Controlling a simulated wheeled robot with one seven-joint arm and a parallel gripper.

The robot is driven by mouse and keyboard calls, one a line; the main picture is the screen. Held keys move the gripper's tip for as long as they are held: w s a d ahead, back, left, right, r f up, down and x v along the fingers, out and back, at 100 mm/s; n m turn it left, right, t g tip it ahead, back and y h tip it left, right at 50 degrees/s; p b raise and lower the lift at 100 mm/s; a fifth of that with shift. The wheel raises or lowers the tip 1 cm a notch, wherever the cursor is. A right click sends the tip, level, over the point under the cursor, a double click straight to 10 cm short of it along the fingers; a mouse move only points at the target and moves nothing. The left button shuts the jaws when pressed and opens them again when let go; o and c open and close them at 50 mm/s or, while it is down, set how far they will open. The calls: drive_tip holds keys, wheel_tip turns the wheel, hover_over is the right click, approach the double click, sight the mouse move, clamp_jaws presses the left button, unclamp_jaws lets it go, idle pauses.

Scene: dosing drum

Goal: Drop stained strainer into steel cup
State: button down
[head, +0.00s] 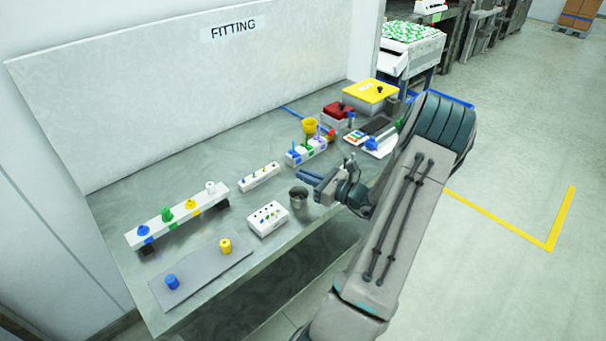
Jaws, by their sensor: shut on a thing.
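The steel cup (299,197) is a small grey metal cup standing upright near the front edge of the bench. My gripper (306,177) reaches in from the right, just above and behind the cup's rim in the picture. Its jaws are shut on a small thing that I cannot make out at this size. I cannot pick out the stained strainer clearly; the fingers may hide it. Whether the gripper touches the cup is not clear.
A white box with small pegs (268,218) stands left of the cup. A rack with coloured pieces (306,151) and a yellow cup-like piece (310,126) stand behind. A long white rail (178,214) and grey mat (200,271) lie left. Red (338,114) and yellow-lidded (370,92) boxes stand at the back.

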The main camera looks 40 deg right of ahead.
drive_tip(key=shift+f+b, duration=1.15)
drive_tip(key=shift+f, duration=0.85)
drive_tip(key=c, duration=1.5)
unclamp_jaws()
drive_tip(key=b+v, duration=0.2)
drive_tip(key=v, duration=1.1)
drive_tip(key=shift+s+d+r, duration=0.1)
drive_tip(key=shift+s+d, duration=0.05)
drive_tip(key=shift+s, duration=0.2)
